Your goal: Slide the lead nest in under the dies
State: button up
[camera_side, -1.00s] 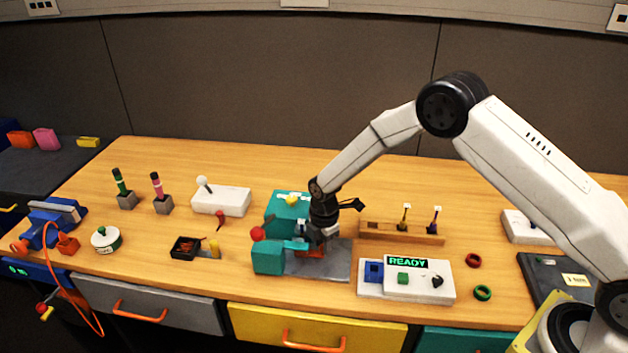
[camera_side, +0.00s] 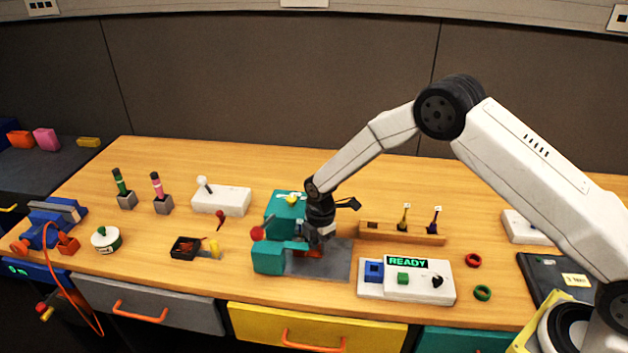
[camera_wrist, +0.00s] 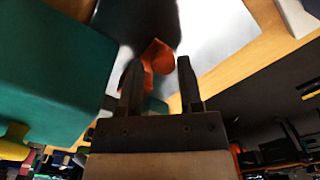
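The teal press (camera_side: 268,257) stands at the front middle of the bench, with a red-knobbed lever and a grey base plate (camera_side: 335,265). An orange-red piece (camera_side: 308,253), which looks like the lead nest, sits low on the plate beside the teal body. My gripper (camera_side: 310,246) is pointed down right over it, and the fingertips are mostly hidden in the side view. In the wrist view my gripper (camera_wrist: 160,75) has its two dark fingers apart. The orange-red piece (camera_wrist: 156,55) shows at the fingertips, nearer the left finger, with a gap to the right one. The dies cannot be made out.
A white panel (camera_side: 420,288) with a READY display stands right of the plate. A wooden rack (camera_side: 385,233) with small tools is behind it. A black tray (camera_side: 186,248) lies left of the press. The wrist view shows the teal block (camera_wrist: 50,75) close on the left.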

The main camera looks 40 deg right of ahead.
aim_at(320, 246)
jog(key=shift+r, duration=0.15)
jog(key=shift+r, duration=3.75)
jog(key=shift+s+d+r+m, duration=0.25)
jog(key=shift+s+r+m, duration=0.1)
jog(key=shift+r+m, duration=0.1)
jog(key=s+d+r+m+t, duration=0.1)
jog(key=s+d+r+m, duration=0.1)
jog(key=s+m, duration=0.3)
jog(key=s+d+r+m, duration=0.3)
jog(key=s+m, duration=0.3)
jog(key=s, duration=0.4)
jog(key=s+d+r+m+t, duration=0.1)
jog(key=s+d+r+m, duration=0.1)
jog(key=s+m, duration=0.4)
jog(key=shift+s+d+r+t, duration=0.15)
jog(key=shift+s+r+t, duration=0.15)
jog(key=shift+s+r, duration=0.65)
